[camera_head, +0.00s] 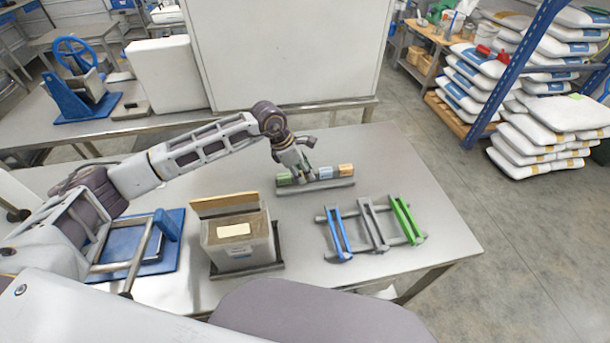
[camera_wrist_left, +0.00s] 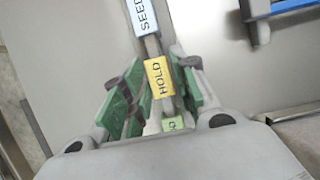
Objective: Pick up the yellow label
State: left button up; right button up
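The yellow label (camera_wrist_left: 158,77), marked HOLD, sits on a narrow rack (camera_head: 318,187) on the table. In the left wrist view it lies between a blue label (camera_wrist_left: 143,18) marked SEED and a green label (camera_wrist_left: 173,124). My left gripper (camera_head: 305,175) is over the rack and mostly hides the yellow label in the head view. In the left wrist view its green-padded fingers stand apart, one on each side of the yellow label. They look open, and I see no clear grip on it. My right gripper is not in view.
An orange label (camera_head: 346,170) is at the rack's right end. A grey hopper box (camera_head: 240,250) with a cream plate stands front left. A stand with blue, grey and green bars (camera_head: 372,224) is at right. A blue frame (camera_head: 150,245) lies at left. The table's right side is clear.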

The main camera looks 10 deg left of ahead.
aim_at(303, 173)
pick_arm(q)
jog(key=shift+c, duration=1.3)
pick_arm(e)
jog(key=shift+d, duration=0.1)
pick_arm(q)
jog(key=shift+r, duration=0.15)
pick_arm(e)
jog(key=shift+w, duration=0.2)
pick_arm(q)
jog(key=shift+r, duration=0.15)
notch_tip(303, 173, up, 8)
jog(key=shift+r+b, duration=0.1)
jog(key=shift+b, duration=0.5)
jog(key=shift+r, duration=0.65)
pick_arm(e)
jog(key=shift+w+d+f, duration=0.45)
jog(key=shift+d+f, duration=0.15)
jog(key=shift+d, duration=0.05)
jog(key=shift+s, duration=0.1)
